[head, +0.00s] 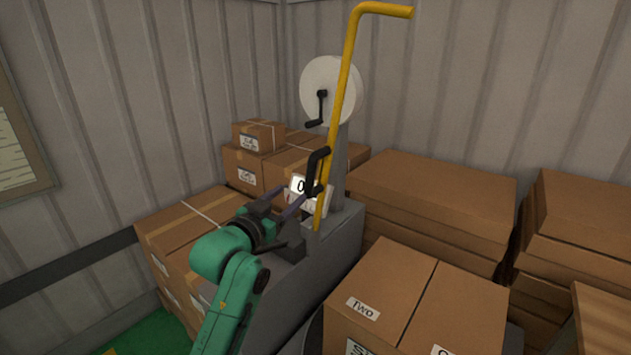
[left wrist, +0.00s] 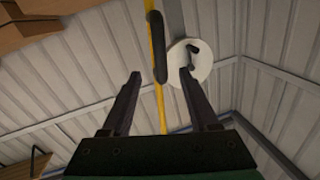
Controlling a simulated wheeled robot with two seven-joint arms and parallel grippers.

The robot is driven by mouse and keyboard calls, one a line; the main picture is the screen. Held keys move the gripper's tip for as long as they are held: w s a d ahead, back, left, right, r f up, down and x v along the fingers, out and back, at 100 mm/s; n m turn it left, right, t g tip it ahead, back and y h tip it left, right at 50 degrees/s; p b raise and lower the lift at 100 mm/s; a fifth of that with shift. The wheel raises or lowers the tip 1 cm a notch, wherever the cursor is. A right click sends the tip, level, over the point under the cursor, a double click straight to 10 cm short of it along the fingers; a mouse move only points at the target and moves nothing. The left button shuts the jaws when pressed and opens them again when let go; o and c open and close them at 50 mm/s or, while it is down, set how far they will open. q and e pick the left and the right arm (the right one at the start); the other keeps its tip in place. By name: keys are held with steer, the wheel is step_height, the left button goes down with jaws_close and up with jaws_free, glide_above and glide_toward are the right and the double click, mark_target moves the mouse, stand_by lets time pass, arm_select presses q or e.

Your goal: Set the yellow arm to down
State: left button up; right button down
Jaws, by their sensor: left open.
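The yellow arm (head: 342,110) stands nearly upright on a grey machine (head: 338,240), with its hooked top bent to the right. A black handle (head: 317,172) sits on its lower part. In the left wrist view the yellow arm (left wrist: 160,80) runs between my fingers' directions, with the black handle (left wrist: 156,45) beyond the fingertips. My left gripper (head: 294,202) is open and empty close to the handle, and it also shows in the left wrist view (left wrist: 160,75). I cannot tell whether a finger touches anything. My right gripper is not in view.
A white reel with a black crank (head: 331,90) stands behind the yellow arm. A white label (head: 300,186) is near the handle. Cardboard boxes (head: 415,295) crowd the right front, with more boxes (head: 190,225) at left. Corrugated walls close the corner behind.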

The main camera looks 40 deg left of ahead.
arm_select(q)
steer(key=p, duration=0.4)
glide_above(316, 188)
steer(key=shift+s, duration=0.35)
steer(key=shift+w, duration=0.25)
steer(key=shift+d, duration=0.1)
jaws_close()
steer(key=shift+s, duration=0.15)
steer(key=shift+r, duration=0.1)
steer(key=shift+r, duration=0.1)
